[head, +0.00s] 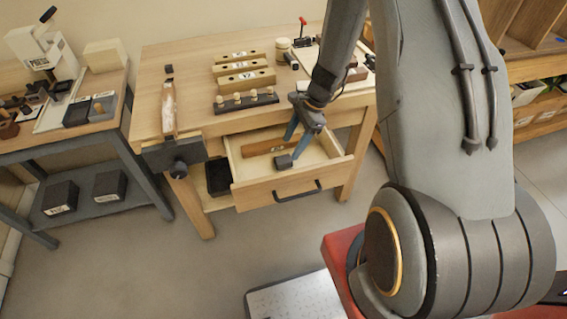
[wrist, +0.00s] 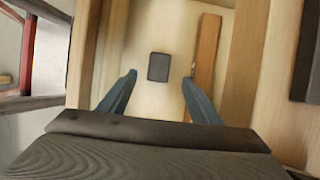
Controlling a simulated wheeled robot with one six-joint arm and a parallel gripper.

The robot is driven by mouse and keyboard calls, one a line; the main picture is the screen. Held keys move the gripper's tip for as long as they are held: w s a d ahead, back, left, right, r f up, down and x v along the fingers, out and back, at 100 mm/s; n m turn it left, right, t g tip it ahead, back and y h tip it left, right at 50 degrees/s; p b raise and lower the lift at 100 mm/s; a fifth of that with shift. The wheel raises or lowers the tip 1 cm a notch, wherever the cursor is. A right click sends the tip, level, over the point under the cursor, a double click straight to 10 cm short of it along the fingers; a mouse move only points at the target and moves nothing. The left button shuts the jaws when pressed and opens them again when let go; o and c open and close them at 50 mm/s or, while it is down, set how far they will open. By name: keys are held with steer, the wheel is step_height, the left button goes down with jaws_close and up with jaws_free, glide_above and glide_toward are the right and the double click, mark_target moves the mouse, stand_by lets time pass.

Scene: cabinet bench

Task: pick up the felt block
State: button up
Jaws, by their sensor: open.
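The felt block is a small dark grey block (head: 284,162) lying in the open drawer (head: 333,160) of the wooden bench. In the wrist view it is a dark rounded rectangle (wrist: 158,67) on the pale drawer floor, a little beyond and between my fingertips. My gripper (head: 298,141) has blue fingers and points down into the drawer above the block. In the wrist view my gripper (wrist: 158,82) is open with its fingers spread wide and nothing between them. A gap shows between the fingertips and the block.
A brown wooden bar (head: 263,146) lies in the drawer; it also shows close to my right finger in the wrist view (wrist: 207,50). The drawer walls surround the block. The bench top (head: 196,66) above holds wooden racks, a vise and small tools.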

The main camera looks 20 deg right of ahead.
mark_target(285, 159)
steer(key=shift+p+x, duration=1.4)
steer(key=shift+x, duration=2.55)
steer(key=shift+s+a, duration=0.1)
steer(key=c, duration=1.1)
steer(key=shift+c, duration=0.2)
steer(key=shift+r, duration=0.15)
step_height(285, 159, up, 10)
steer(key=shift+f+b, duration=0.1)
steer(key=shift+b, duration=1.1)
